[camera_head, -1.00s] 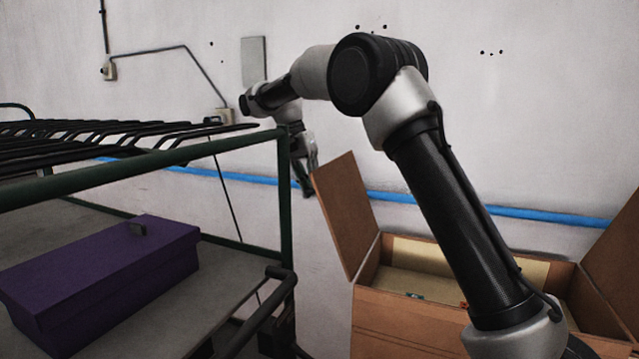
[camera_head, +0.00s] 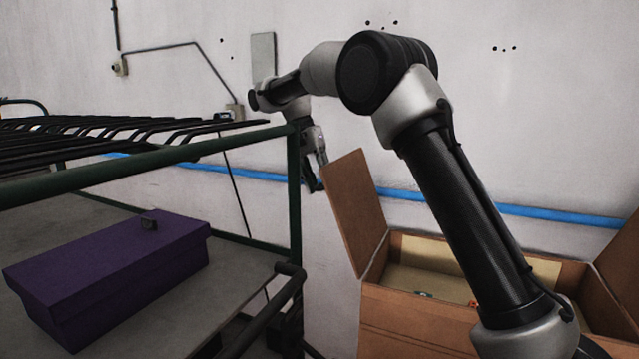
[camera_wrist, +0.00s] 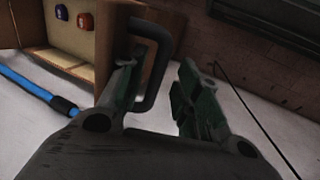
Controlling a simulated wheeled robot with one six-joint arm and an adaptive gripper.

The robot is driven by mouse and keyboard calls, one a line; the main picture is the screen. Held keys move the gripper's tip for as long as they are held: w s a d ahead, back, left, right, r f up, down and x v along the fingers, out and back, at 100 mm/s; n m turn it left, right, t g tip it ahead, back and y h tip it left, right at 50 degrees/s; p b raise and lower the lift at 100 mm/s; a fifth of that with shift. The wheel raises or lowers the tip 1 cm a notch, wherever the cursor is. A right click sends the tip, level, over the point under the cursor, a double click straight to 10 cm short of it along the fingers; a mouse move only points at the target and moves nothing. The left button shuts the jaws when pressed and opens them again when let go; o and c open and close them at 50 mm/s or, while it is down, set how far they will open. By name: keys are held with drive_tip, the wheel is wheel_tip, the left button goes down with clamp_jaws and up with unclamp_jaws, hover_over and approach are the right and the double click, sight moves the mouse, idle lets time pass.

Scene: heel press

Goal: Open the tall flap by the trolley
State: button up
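The tall flap (camera_head: 355,212) is a brown panel at the left side of an open-topped brown box (camera_head: 412,318), beside the trolley. It stands up and leans outward to the left. My gripper (camera_head: 316,172) is at the flap's upper left edge in the head view, close to the trolley's corner post. In the wrist view my gripper (camera_wrist: 162,62) has its two fingers apart. A dark loop handle (camera_wrist: 158,68) on the brown panel lies between them, near the left finger. I cannot tell whether the finger touches it. In the head view the handle is hidden.
The green trolley (camera_head: 150,172) stands at the left, with a dark rack on top and a purple box (camera_head: 110,265) on its lower shelf. A blue pipe (camera_head: 545,214) runs along the white wall behind. Red and blue items (camera_wrist: 84,20) show inside the box.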

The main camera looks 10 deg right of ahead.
drive_tip(key=v, duration=0.7)
drive_tip(key=shift+r, duration=0.1)
